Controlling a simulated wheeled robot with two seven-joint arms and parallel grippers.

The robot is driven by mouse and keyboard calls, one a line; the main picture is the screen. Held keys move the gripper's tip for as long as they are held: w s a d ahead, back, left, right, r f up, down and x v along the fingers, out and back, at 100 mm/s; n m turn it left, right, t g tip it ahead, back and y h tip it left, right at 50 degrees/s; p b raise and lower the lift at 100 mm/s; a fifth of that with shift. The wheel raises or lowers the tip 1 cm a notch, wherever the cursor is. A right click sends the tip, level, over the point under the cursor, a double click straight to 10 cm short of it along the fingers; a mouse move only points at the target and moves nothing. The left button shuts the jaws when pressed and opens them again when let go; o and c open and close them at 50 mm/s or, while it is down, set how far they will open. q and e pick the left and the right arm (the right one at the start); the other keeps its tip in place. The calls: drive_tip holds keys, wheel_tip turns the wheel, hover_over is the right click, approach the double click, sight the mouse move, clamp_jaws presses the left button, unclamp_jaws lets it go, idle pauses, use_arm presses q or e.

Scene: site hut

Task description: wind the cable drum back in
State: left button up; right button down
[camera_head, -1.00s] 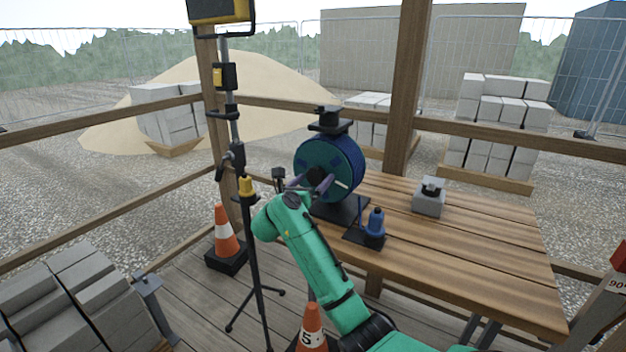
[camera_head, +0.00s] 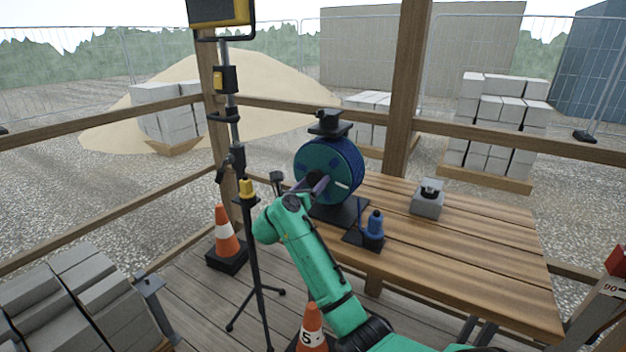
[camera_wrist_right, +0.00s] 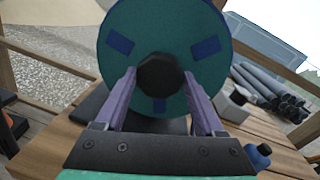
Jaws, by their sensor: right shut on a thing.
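The cable drum (camera_head: 330,165) stands upright on a dark base on the wooden table, with a blue rim and a teal side face. In the right wrist view the drum's face (camera_wrist_right: 120,65) fills the upper middle, with blue patches and a dark knob (camera_wrist_right: 160,74) on it. My right gripper (camera_head: 314,184) is at the drum's face; in the right wrist view its two purple fingers (camera_wrist_right: 160,90) are shut on the dark knob, one on each side. My left gripper is in neither view.
A blue bottle-shaped thing (camera_head: 374,226) and a grey block (camera_head: 428,202) stand on the table (camera_head: 470,250) right of the drum. A tripod light stand (camera_head: 250,240) rises left of it, near a traffic cone (camera_head: 226,232). The table's right side is clear.

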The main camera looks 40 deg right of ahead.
drive_tip(key=n+p, duration=0.5)
drive_tip(key=p, duration=0.2)
drive_tip(key=n+g+p, duration=0.1)
drive_tip(key=n+p, duration=0.3)
drive_tip(key=p, duration=0.2)
drive_tip(key=shift+w+a+r+n+y+p, duration=0.1)
drive_tip(key=shift+r+n+y+p, duration=0.1)
drive_tip(key=shift+n+y+p, duration=0.15)
drive_tip(key=n+p, duration=0.3)
drive_tip(key=n, duration=0.1)
drive_tip(key=shift+f+g, duration=0.1)
drive_tip(key=shift+g, duration=0.2)
drive_tip(key=shift+f+n+p, duration=0.1)
drive_tip(key=shift+n+p, duration=0.2)
drive_tip(key=shift+n, duration=0.95)
drive_tip(key=shift+f+n+g, duration=0.1)
drive_tip(key=shift+n+g, duration=0.3)
drive_tip(key=shift+n, duration=0.8)
unclamp_jaws()
drive_tip(key=shift+w, duration=0.1)
